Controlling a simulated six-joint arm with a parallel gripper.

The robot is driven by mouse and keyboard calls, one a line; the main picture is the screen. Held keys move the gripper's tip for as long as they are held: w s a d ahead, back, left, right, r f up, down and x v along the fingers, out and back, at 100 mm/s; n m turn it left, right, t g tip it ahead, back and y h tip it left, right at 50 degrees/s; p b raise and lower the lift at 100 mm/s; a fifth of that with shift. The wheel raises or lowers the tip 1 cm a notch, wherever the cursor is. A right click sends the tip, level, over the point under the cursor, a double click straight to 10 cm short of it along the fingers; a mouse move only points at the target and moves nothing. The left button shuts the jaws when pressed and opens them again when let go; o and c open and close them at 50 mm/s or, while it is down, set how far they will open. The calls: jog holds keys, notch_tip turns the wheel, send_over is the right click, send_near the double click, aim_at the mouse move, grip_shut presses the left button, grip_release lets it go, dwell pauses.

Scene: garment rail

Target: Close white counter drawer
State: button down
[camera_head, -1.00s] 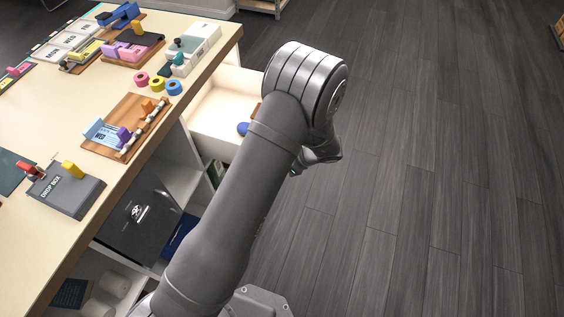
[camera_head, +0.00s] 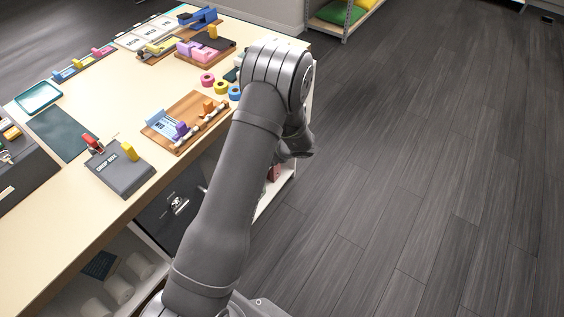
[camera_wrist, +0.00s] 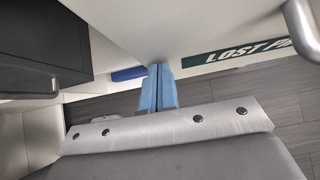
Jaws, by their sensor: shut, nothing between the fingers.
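In the wrist view a large white panel (camera_wrist: 150,25) fills the top, with a metal bar handle (camera_wrist: 300,28) at its right; it looks like the counter drawer's front. My gripper (camera_wrist: 158,72) is shut and empty, its blue fingers together close to the panel's lower edge. I cannot tell whether they touch it. In the head view my arm hides most of the drawer; only a pale strip (camera_head: 311,92) shows right of the wrist. How far the drawer stands out cannot be told. My gripper is hidden there.
The counter top (camera_head: 75,200) holds a grey drop box (camera_head: 120,172), a wooden board (camera_head: 185,125) and tape rolls (camera_head: 221,88). In the wrist view a dark box (camera_wrist: 40,50) is at left and a dark "LOST" sign (camera_wrist: 240,52) at right. Floor (camera_head: 430,150) at right is clear.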

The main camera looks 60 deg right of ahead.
jog(key=shift+w, duration=2.55)
jog(key=shift+w+r, duration=0.1)
jog(key=s+r, duration=0.7)
jog(key=s, duration=0.5)
jog(key=shift+w+f, duration=0.1)
jog(key=shift+f, duration=0.05)
jog(key=w+r+x, duration=0.1)
jog(key=x, duration=1.1)
jog(key=shift+w+r, duration=0.3)
jog(key=shift+w, duration=0.1)
